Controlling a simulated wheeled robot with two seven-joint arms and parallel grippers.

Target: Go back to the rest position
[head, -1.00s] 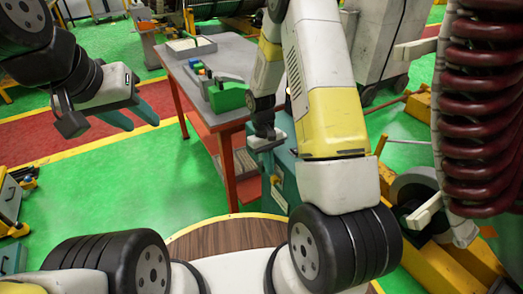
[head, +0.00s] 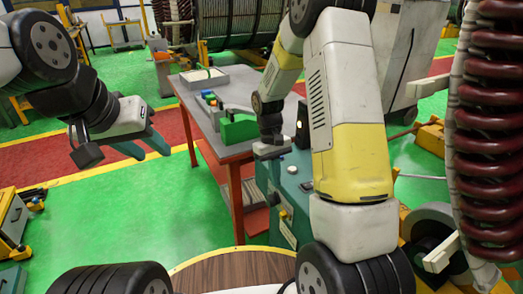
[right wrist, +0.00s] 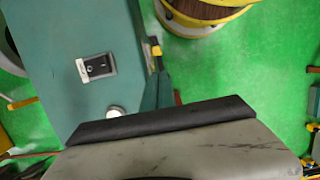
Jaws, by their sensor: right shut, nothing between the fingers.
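My left gripper (head: 146,148) hangs over open green floor at the left of the head view. Its two teal fingers are apart with nothing between them. My right gripper (head: 270,158) is at the centre of the head view, by the table's front right corner and over the teal cabinet. Its fingers are hard to pick out against the teal there. In the right wrist view the teal fingers (right wrist: 158,92) are together and empty, partly hidden behind the dark gripper edge.
A grey-topped table (head: 205,118) with red legs carries a green block (head: 237,130) and a tray (head: 205,78). A teal cabinet (head: 298,208) with a switch (right wrist: 97,67) stands below my right arm. Dark red coils (head: 490,120) stand at the right. Green floor (head: 120,215) is clear at the left.

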